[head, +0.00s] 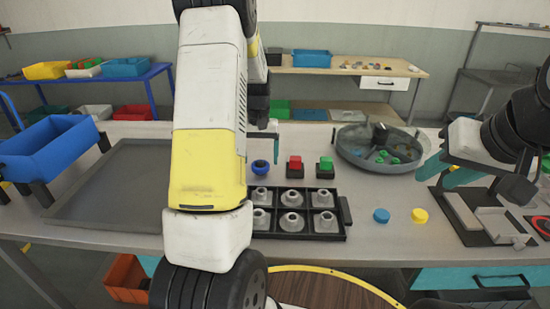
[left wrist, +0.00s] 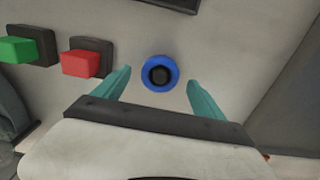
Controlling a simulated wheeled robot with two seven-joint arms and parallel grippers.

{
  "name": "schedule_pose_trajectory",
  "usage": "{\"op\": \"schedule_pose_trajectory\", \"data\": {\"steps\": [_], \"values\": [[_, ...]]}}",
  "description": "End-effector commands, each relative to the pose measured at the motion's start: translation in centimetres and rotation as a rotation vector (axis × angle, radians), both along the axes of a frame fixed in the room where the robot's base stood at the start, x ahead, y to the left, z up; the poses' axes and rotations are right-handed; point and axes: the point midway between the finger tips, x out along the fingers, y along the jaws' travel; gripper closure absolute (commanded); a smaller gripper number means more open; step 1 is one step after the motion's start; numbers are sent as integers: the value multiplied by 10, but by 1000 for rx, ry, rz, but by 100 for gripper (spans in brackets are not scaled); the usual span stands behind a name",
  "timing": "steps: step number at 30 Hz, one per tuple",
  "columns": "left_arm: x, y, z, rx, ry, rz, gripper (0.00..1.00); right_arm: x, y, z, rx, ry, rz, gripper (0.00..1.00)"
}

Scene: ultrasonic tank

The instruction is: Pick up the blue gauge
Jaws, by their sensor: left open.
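The blue gauge, a blue disc with a black knob in its middle, stands on the bench in the head view (head: 260,168), left of the red button block. In the left wrist view the gauge (left wrist: 160,73) lies between and slightly beyond the two teal fingertips of my left gripper (left wrist: 160,88). My left gripper is open and empty, and no finger appears to touch the gauge. In the head view the left gripper (head: 268,138) is largely hidden behind my own arm. My right gripper (head: 446,172) is open at the right, with teal fingers apart, over a grey fixture.
The red button block (head: 294,169) and green button block (head: 325,169) stand close by the gauge. A black tray (head: 339,234) with several metal parts lies in front. A round grey basin (head: 352,155) is behind right. Blue and yellow discs (head: 420,215) lie right of the tray.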

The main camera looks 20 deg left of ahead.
Motion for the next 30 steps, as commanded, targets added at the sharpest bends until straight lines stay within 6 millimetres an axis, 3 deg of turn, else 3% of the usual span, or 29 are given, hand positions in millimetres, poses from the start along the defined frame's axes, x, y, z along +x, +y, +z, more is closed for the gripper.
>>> {"op": "schedule_pose_trajectory", "data": {"steps": [4, 12, 24, 30], "values": [[0, 0, -17, -1, 2, 0, 19, 0, 0, 0, 0, 0, 0, 64], [0, 0, -20, 0, -1, 0, 19, 0, 0, 0, 0, 0, 0, 64], [0, 0, -20, -1, -1, 0, 96, 0, 0, 0, 0, 0, 0, 64], [0, 0, -19, 0, -2, 0, 99, 0, 0, 0, 0, 0, 0, 64]]}}
